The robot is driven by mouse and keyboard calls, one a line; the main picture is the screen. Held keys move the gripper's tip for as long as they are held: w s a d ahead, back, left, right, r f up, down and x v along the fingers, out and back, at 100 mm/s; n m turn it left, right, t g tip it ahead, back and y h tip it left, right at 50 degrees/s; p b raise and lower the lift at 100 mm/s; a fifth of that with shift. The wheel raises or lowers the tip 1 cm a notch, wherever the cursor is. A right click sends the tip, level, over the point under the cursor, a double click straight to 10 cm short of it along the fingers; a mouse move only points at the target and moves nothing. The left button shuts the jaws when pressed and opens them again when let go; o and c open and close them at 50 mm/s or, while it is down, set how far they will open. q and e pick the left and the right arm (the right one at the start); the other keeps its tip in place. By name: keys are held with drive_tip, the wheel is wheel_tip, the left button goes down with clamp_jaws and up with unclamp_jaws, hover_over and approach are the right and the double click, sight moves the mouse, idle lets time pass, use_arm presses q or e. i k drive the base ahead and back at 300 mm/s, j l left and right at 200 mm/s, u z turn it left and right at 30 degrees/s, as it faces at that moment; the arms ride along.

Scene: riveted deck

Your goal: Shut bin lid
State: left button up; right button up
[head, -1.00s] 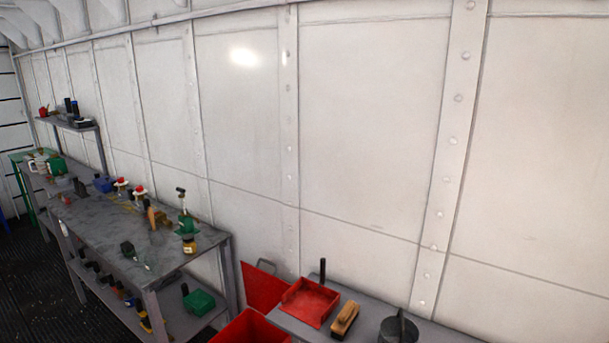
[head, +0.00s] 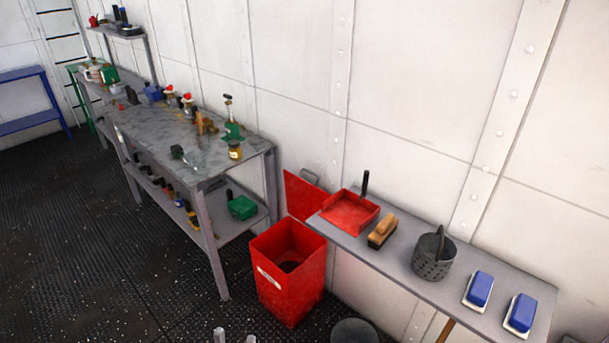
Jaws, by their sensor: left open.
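The red bin (head: 287,290) stands on the floor between the workbench and the wall shelf. It is open at the top and its inside shows, with something dark in it. The red lid (head: 301,196) stands up at the back of the bin, tilted toward the wall, with a grey handle near its top edge. My left gripper (head: 235,338) shows only as two pale fingertips at the bottom edge. They are apart with nothing between them, below and left of the bin. My right gripper is not in view.
A grey workbench (head: 190,140) with tools stands left of the bin. A grey shelf (head: 399,262) at right holds a red dustpan (head: 350,212), a brush (head: 382,232), a dark basket (head: 433,257) and blue-topped blocks. A round dark object (head: 353,332) is at the bottom.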

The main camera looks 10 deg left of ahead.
sight(303, 199)
drive_tip(key=i+j+z, duration=0.25)
drive_tip(key=i+j, duration=0.2)
drive_tip(key=i+j+z, duration=0.3)
drive_tip(key=i+j, duration=0.15)
drive_tip(key=j, duration=0.2)
drive_tip(key=i+j+z, duration=0.1)
drive_tip(key=j, duration=0.25)
drive_tip(key=i+j+z, duration=0.3)
drive_tip(key=j, duration=0.45)
drive_tip(key=i+j+z, duration=0.1)
drive_tip(key=i+j, duration=0.15)
drive_tip(key=j, duration=0.15)
